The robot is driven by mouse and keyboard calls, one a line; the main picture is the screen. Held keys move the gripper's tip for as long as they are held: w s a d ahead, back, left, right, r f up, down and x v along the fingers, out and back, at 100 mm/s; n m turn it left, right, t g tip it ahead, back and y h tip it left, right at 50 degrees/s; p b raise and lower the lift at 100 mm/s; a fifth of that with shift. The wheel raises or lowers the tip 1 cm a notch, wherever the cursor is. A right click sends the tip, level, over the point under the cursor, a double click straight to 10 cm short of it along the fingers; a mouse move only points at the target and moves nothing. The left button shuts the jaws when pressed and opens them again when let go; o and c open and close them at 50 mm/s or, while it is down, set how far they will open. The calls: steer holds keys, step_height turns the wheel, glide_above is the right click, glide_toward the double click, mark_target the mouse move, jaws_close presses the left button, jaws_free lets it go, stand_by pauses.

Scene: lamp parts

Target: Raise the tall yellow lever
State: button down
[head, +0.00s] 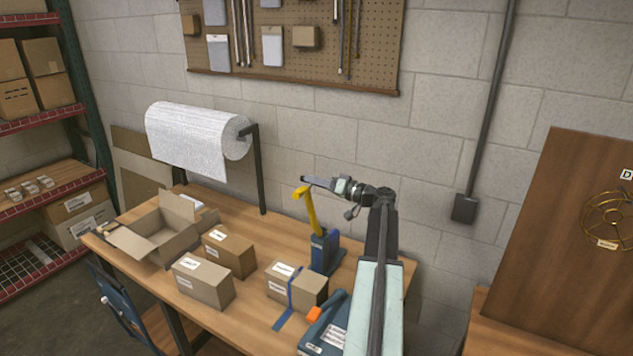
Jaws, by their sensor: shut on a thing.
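The tall yellow lever (311,214) rises from a dark blue stand (323,250) on the workbench. The lever leans slightly left, and its bent top end points left. My gripper (304,182) is at the top of the lever, reaching in from the right. It is shut on the lever near that top end. The fingers are small in this view, and the exact contact is hard to see.
On the wooden workbench (193,296) are an open carton (155,238), closed boxes (228,250) and a blue tool with an orange tip (313,314). A box with blue tape (296,284) sits before the stand. A paper roll (195,138) hangs behind.

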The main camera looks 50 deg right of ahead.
steer(key=shift+d+f, duration=0.15)
stand_by(0.3)
steer(key=d, duration=0.3)
steer(key=shift+w+d+r, duration=0.15)
steer(key=shift+w+r, duration=0.1)
steer(key=shift+w, duration=0.1)
steer(key=c, duration=1.6)
jaws_free()
steer(key=o, duration=0.3)
steer(key=shift+d+f, duration=0.15)
steer(key=shift+d, duration=0.1)
steer(key=shift+w+a, duration=0.1)
steer(key=shift+a, duration=0.05)
